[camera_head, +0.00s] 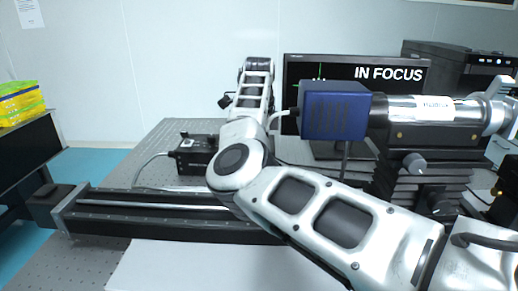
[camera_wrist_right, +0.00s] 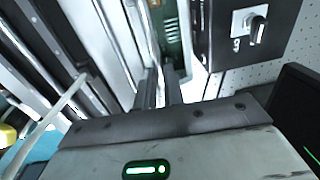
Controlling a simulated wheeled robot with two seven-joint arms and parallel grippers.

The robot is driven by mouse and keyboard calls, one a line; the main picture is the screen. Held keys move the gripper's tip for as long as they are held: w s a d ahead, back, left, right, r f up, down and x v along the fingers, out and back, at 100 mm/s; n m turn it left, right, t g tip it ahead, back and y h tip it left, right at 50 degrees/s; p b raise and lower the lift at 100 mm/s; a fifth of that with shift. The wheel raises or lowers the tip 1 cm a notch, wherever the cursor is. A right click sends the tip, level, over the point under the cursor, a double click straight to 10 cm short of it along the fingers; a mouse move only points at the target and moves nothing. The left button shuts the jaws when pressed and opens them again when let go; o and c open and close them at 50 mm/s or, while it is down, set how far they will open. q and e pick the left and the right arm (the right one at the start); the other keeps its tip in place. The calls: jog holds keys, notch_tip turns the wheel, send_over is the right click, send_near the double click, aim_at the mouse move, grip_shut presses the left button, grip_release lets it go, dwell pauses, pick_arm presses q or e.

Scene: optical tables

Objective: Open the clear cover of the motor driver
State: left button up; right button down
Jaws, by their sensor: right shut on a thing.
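In the right wrist view, a green circuit-board-like strip in a pale metal frame (camera_wrist_right: 173,35) lies just beyond my fingertips. It looks like the motor driver. My right gripper (camera_wrist_right: 160,80) points at its near end, with its two dark fingers close together, shut on a thin part. That part seems to be the edge of the clear cover, which is hard to make out because it is transparent. In the head view, my right arm reaches up the middle of the picture, and I cannot make out its fingertips or the motor driver there. My left gripper is not in view.
A black box with a switch (camera_wrist_right: 228,45) stands close to the right of my fingers. In the head view, a long rail stage (camera_head: 150,207), a black device with a cable (camera_head: 195,148), a blue camera (camera_head: 333,112) and a monitor (camera_head: 400,90) surround my arm.

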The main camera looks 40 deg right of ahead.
jog(key=shift+w+d+r+p, duration=0.5)
jog(key=shift+w+d+p, duration=0.1)
jog(key=shift+w, duration=0.1)
jog(key=shift+w+d+p, duration=0.2)
jog(key=shift+w+p, duration=0.1)
jog(key=shift+w, duration=0.1)
jog(key=shift+f, duration=0.1)
jog(key=c, duration=1.7)
grip_release()
jog(key=shift+c, duration=0.2)
jog(key=shift+o, duration=1.3)
jog(key=shift+w+d+f, duration=0.1)
jog(key=shift+w+d, duration=0.05)
jog(key=shift+w, duration=0.1)
jog(key=shift+s+r, duration=0.15)
jog(key=shift+r, duration=0.05)
notch_tip(320, 180, up, 16)
jog(key=shift+s+a+f, duration=0.15)
jog(key=shift+s+a, duration=0.2)
jog(key=shift+s, duration=0.05)
jog(key=shift+c, duration=0.3)
